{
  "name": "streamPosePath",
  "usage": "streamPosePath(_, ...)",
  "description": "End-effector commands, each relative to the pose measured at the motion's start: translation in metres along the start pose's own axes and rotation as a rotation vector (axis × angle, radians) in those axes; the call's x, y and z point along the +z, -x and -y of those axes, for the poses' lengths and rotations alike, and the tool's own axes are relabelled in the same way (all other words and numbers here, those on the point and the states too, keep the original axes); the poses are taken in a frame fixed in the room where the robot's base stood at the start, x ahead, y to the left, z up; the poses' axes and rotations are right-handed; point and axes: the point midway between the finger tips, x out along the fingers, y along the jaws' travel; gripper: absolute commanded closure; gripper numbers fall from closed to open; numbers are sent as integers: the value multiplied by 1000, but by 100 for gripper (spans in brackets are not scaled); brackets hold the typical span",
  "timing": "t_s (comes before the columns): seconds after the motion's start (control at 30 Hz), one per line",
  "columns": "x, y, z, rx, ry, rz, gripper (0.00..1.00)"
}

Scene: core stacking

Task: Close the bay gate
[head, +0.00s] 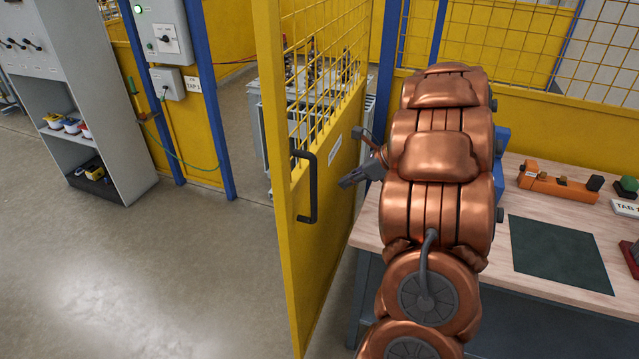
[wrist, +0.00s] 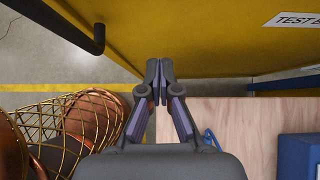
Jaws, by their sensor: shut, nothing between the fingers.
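The yellow bay gate (head: 318,215) has a mesh upper part and stands open. A gap shows between its free edge and the blue post (head: 211,90) at left. A dark handle (head: 313,190) is on the gate's face near that edge; it also shows at the upper left of the wrist view (wrist: 98,40). My gripper (head: 345,183) is shut and empty, right of the handle and apart from it. In the wrist view my fingertips (wrist: 159,68) point at the gate's yellow panel (wrist: 200,35); whether they touch it I cannot tell.
A wooden bench (head: 490,265) with a dark green mat (head: 560,253) stands under and right of my arm. An orange block (head: 558,184) lies on it. A grey shelf unit (head: 115,160) stands at left. The floor left of the gate is clear.

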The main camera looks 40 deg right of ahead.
Motion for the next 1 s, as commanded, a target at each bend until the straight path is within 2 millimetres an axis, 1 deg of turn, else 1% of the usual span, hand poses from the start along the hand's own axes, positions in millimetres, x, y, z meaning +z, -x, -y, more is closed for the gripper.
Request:
streamPosePath(0.1,2,-22,-3,9,-1,-1,100)
streamPosePath(0.27,2,-49,-2,5,1,-1,100)
streamPosePath(0.4,16,-64,-2,4,5,-2,100)
streamPosePath(0.63,28,-77,-2,4,3,-1,100)
streamPosePath(1.0,30,-80,-1,3,3,0,100)
